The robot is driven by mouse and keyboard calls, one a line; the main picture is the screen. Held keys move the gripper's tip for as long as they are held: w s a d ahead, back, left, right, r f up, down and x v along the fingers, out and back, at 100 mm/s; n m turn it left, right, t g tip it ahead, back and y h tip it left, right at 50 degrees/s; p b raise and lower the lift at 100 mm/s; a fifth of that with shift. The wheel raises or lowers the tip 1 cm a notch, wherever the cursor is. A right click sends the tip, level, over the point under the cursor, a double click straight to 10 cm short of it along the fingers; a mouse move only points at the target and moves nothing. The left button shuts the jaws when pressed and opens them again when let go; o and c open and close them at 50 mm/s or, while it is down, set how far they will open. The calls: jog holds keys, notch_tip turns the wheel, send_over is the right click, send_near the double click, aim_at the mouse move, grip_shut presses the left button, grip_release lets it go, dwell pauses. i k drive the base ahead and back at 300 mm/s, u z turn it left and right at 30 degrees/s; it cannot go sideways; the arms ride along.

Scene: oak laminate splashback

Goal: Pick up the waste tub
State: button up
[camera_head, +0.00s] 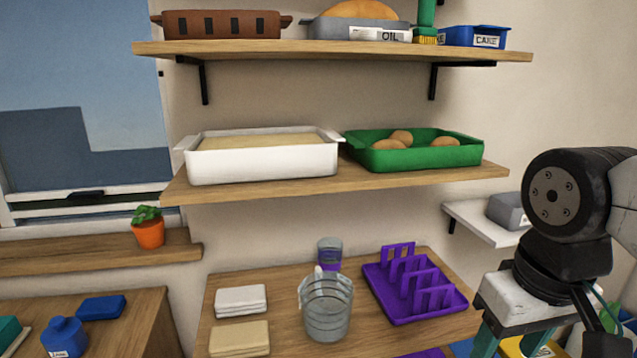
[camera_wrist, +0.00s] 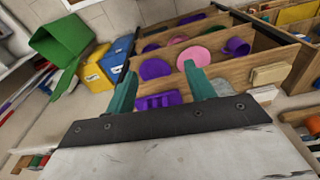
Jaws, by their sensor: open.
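I cannot tell for sure which container is the waste tub. In the wrist view a green open-topped tub (camera_wrist: 62,42) shows tilted at the upper left. Beside it stand a yellow bin (camera_wrist: 92,72) and a blue bin (camera_wrist: 114,62) with labels. In the head view a clear grey ribbed bucket (camera_head: 326,312) stands on the lower wooden counter. My gripper (camera_wrist: 160,68) has its two teal fingers spread, with nothing between them. It also shows at the lower right of the head view (camera_head: 512,347), right of the counter and apart from the bucket.
A purple rack (camera_head: 415,290), a jar (camera_head: 329,254) and folded cloths (camera_head: 240,301) share the counter. Above, a shelf holds a white tray (camera_head: 262,162) and a green tray (camera_head: 415,158). A potted plant (camera_head: 148,228) stands on the left ledge.

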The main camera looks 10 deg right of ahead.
aim_at(506, 210)
jog(key=z, duration=0.35)
jog(key=k, duration=0.45)
jog(key=z, duration=1.5)
jog(key=i, duration=0.8)
jog(key=u, duration=0.75)
jog(key=i, duration=0.55)
jog(key=u, duration=0.65)
